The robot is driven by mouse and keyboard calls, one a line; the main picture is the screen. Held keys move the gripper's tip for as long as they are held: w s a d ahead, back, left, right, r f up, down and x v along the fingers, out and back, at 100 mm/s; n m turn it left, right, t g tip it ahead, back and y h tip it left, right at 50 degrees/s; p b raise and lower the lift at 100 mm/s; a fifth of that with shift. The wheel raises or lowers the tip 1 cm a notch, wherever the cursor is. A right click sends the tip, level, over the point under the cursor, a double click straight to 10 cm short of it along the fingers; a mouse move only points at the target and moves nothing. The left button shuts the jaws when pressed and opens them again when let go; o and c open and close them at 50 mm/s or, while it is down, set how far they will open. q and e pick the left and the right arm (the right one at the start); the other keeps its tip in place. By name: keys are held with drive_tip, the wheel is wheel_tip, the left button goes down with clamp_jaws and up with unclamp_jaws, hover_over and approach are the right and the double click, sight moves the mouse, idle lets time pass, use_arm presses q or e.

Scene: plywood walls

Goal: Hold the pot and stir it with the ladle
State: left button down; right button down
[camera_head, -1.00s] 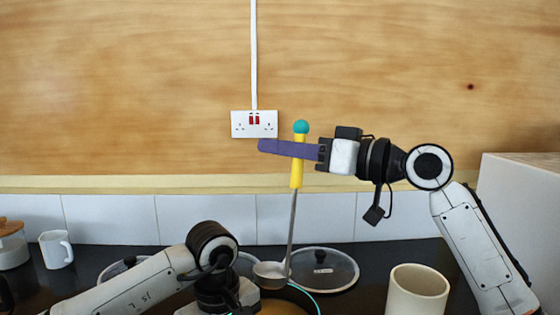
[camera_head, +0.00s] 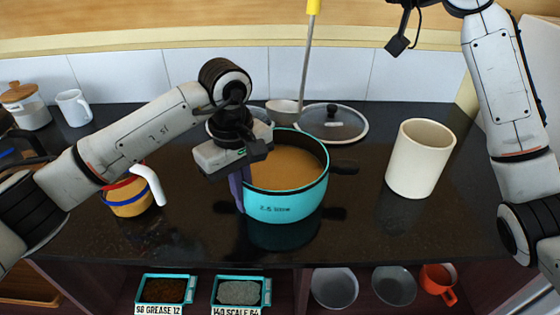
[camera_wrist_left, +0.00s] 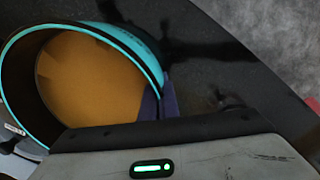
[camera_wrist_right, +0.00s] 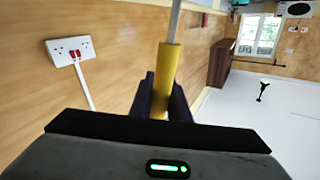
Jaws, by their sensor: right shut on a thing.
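The teal pot (camera_head: 285,205) stands on the black counter with brown contents; it also shows in the left wrist view (camera_wrist_left: 95,30). My left gripper (camera_head: 240,188) points down at the pot's left side, its purple fingers (camera_wrist_left: 160,103) close together at the rim; whether they grip it is unclear. My right gripper (camera_wrist_right: 165,98) is shut on the ladle's yellow handle (camera_wrist_right: 166,68), above the top of the head view. The ladle's steel shaft (camera_head: 307,60) hangs nearly upright, its bowl (camera_head: 284,110) just behind the pot's back rim, apart from the contents.
A glass lid (camera_head: 333,124) lies behind the pot. A cream cylinder (camera_head: 420,158) stands at right. A striped container (camera_head: 128,200) and white mug (camera_head: 73,107) stand at left. Bowls (camera_head: 335,288) and labelled trays (camera_head: 240,290) sit below the counter.

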use_arm(q)
drive_tip(key=shift+r, duration=0.1)
drive_tip(key=c, duration=2)
unclamp_jaws()
wheel_tip(320, 180, up, 12)
drive_tip(key=shift+s+a+f, duration=0.1)
drive_tip(key=shift+s, duration=0.1)
